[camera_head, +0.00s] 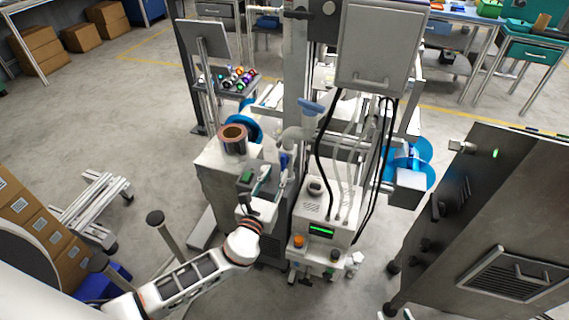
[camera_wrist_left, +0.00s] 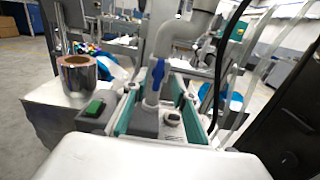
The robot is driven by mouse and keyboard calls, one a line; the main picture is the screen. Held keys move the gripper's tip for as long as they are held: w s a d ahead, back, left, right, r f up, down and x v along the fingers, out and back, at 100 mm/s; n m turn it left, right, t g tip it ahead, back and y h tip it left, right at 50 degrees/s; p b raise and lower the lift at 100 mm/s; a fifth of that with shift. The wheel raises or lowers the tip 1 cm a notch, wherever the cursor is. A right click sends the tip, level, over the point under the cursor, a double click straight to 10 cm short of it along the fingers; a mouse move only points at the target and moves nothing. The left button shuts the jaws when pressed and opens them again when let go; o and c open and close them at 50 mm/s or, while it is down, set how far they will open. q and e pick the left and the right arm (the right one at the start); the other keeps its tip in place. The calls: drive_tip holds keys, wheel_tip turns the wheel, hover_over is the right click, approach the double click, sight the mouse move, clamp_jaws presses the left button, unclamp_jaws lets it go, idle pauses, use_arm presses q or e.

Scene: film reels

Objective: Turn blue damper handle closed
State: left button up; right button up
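A blue handle (camera_head: 284,160) stands upright on a grey fitting near the middle of the machine. It also shows upright in the left wrist view (camera_wrist_left: 157,74), with a pale stem below it. My left gripper (camera_head: 272,178) reaches in from the lower left, just short of this handle. In the left wrist view its teal-lined fingers (camera_wrist_left: 160,98) are spread, with the handle seen between them; I cannot tell whether they touch it. Another blue handle (camera_head: 311,106) lies across the pale pipe (camera_head: 294,134) higher up. My right gripper is not in view.
A copper-coloured roll (camera_head: 233,138) stands on a white block left of my gripper. A control box with a green display (camera_head: 321,231) and black hoses (camera_head: 322,150) stand to its right. A dark cabinet (camera_head: 490,220) is at right.

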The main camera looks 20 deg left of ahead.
sight(283, 162)
use_arm(q)
drive_tip(key=shift+w+d, duration=0.1)
drive_tip(key=shift+w, duration=3)
clamp_jaws()
drive_tip(key=shift+f, duration=0.1)
